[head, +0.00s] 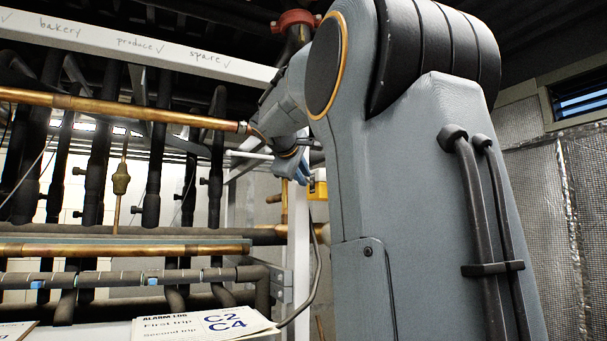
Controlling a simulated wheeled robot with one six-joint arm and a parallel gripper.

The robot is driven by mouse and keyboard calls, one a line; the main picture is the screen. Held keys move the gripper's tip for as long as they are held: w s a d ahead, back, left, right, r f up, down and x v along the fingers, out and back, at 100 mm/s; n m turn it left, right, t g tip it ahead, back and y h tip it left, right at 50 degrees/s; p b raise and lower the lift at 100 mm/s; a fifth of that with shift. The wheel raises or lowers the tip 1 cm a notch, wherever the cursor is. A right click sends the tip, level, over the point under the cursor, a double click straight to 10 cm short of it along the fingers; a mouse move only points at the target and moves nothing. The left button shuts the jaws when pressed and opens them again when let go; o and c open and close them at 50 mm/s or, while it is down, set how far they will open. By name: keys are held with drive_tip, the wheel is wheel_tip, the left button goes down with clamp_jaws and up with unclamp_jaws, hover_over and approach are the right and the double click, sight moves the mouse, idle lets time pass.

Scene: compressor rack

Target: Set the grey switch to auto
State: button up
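I cannot make out the grey switch in the head view. My arm fills the middle and right of the view and reaches away from the camera. Its wrist end is small and far off, near the white upright post. A small blue-grey shape below the last joint may be my gripper (291,168), but its fingers are too small and too overlapped to tell if they are open or shut. A yellow box (318,186) shows just right of it, partly hidden by my arm.
Copper pipes (120,108) and black insulated pipes (97,172) fill the rack at left. A white beam (130,42) with handwritten labels, "bakery", "produce" and "spare", crosses above. An alarm log (205,325) reading C2 and C4 lies at the bottom. A foil-faced wall (545,210) stands at right.

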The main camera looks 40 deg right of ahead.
drive_tip(key=shift+w+d+f, duration=0.1)
drive_tip(key=shift+w+d, duration=0.05)
drive_tip(key=shift+d, duration=0.05)
clamp_jaws()
drive_tip(key=shift+f+b, duration=0.2)
drive_tip(key=shift+b, duration=0.65)
wheel_tip(320, 180, down, 3)
drive_tip(key=n+t+h+b, duration=0.1)
drive_tip(key=n+h+b, duration=0.1)
drive_tip(key=b, duration=0.9)
drive_tip(key=n+t+h+b, duration=0.2)
drive_tip(key=n+h+b, duration=0.1)
drive_tip(key=b, duration=0.9)
drive_tip(key=shift+f+n+b, duration=0.1)
drive_tip(key=shift+n+b, duration=0.2)
drive_tip(key=shift+n, duration=0.3)
drive_tip(key=shift+n+t+h+b, duration=0.3)
drive_tip(key=shift+n+t+b, duration=0.1)
drive_tip(key=shift+b, duration=0.6)
